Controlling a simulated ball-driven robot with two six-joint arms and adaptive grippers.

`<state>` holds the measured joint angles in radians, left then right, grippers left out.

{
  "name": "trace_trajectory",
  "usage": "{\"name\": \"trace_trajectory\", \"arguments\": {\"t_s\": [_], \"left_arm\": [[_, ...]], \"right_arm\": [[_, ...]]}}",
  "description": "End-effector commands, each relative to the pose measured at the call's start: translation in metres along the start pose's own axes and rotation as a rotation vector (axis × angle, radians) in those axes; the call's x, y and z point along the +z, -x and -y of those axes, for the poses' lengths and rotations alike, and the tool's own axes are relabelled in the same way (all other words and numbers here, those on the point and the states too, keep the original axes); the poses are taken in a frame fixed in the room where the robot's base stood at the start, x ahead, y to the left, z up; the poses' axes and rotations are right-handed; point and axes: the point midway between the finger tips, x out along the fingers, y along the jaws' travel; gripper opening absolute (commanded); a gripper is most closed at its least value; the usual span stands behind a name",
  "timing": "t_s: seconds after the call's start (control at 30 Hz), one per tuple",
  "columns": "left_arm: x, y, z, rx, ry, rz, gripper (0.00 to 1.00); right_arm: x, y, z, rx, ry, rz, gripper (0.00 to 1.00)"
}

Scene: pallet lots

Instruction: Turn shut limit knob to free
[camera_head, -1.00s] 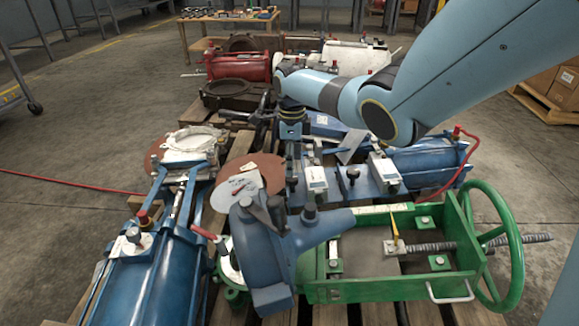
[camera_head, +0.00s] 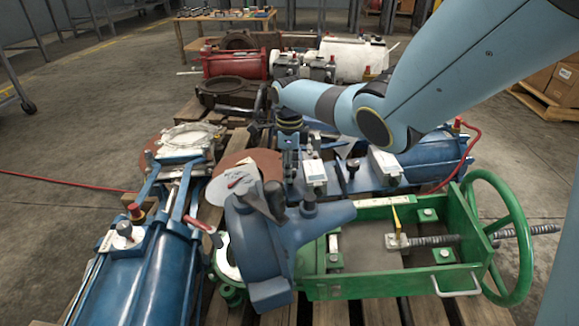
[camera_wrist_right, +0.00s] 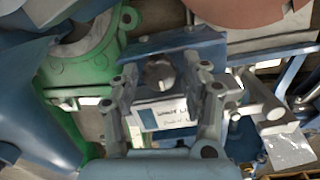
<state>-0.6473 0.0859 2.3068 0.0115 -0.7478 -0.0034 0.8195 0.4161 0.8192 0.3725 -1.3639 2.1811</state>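In the right wrist view, a round grey-brown knob (camera_wrist_right: 160,76) sits on a dark blue plate. A white label (camera_wrist_right: 168,112) below it seems to read "SHUT LI…"; the rest is blurred or covered. My right gripper (camera_wrist_right: 162,82) is open, one grey finger on each side of the knob, with small gaps visible. I cannot tell how far the fingertips are above the plate. In the head view my right gripper (camera_head: 291,178) points down beside the dark blue actuator, and I cannot make out the knob there. My left gripper is not in view.
A green valve frame (camera_head: 380,292) with a handwheel (camera_head: 518,250) stands at front right. A dark blue body (camera_head: 262,245) rises close to my gripper. A blue cylinder (camera_head: 150,275) lies at front left. A white box (camera_head: 314,174) and brown disc are close by. Floor at left is open.

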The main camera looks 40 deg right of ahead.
Motion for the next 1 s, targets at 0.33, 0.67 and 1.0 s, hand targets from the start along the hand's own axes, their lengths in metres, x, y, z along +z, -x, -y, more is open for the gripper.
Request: {"name": "trace_trajectory", "arguments": {"t_s": [0.33,0.67,1.0], "left_arm": [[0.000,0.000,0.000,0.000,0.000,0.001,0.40],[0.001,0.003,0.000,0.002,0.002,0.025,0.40],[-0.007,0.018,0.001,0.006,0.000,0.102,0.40]], "right_arm": [[0.000,0.000,0.000,0.000,0.000,0.000,0.03],[0.000,0.001,0.000,0.005,0.062,-0.001,0.03],[0.000,0.002,0.001,0.027,0.314,-0.005,0.03]]}}
